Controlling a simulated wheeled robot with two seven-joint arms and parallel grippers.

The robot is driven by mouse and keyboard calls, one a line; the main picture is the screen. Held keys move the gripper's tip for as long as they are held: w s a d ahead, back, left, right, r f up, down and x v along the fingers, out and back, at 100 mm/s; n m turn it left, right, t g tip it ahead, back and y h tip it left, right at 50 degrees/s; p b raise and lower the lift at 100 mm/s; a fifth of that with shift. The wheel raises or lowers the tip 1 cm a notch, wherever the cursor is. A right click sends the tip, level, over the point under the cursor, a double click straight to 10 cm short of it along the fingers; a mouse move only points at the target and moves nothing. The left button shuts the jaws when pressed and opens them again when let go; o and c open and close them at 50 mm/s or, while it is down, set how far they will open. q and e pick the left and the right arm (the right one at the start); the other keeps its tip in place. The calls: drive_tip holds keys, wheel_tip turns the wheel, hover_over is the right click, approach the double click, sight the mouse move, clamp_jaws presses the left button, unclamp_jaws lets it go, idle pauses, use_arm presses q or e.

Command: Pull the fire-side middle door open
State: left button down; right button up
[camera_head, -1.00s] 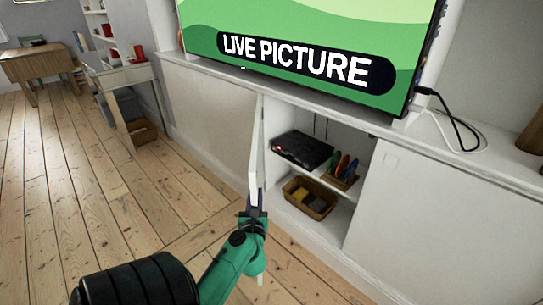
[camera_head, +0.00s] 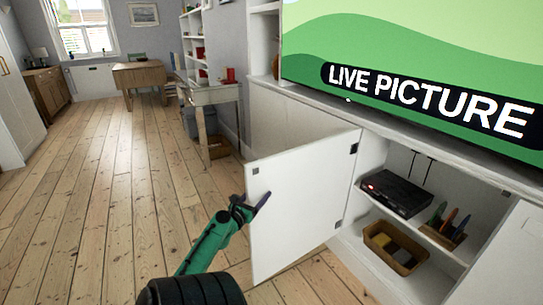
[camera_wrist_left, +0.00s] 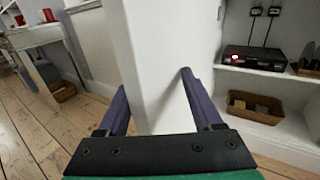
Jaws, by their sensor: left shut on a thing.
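The white middle door (camera_head: 300,205) of the low cabinet stands wide open, swung out from the cabinet front. Its hinges show on its right edge, and its free edge points left over the floor. My left gripper (camera_head: 256,202) is shut on the free edge about halfway up, one dark finger lying across the broad face. In the left wrist view the door (camera_wrist_left: 165,50) stands between the two fingers (camera_wrist_left: 154,88). My right gripper is not in view.
The open compartment holds a black box (camera_head: 398,192) with a red light, a small holder of coloured items (camera_head: 445,230) and a wicker basket (camera_head: 395,247). A television (camera_head: 420,70) stands on top. A desk (camera_head: 212,95) is farther back. Floorboards (camera_head: 120,220) left of the door are clear.

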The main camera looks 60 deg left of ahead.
use_arm(q)
drive_tip(key=a, duration=0.3)
drive_tip(key=shift+a+r, duration=0.25)
drive_tip(key=shift+a, duration=0.05)
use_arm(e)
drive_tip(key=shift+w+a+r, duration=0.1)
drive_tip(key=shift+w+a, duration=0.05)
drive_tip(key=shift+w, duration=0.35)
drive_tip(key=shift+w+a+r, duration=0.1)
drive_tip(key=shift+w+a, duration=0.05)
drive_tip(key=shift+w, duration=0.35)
use_arm(q)
drive_tip(key=c, duration=0.8)
unclamp_jaws()
drive_tip(key=shift+w+f, duration=0.1)
drive_tip(key=shift+o, duration=0.2)
drive_tip(key=shift+d, duration=0.15)
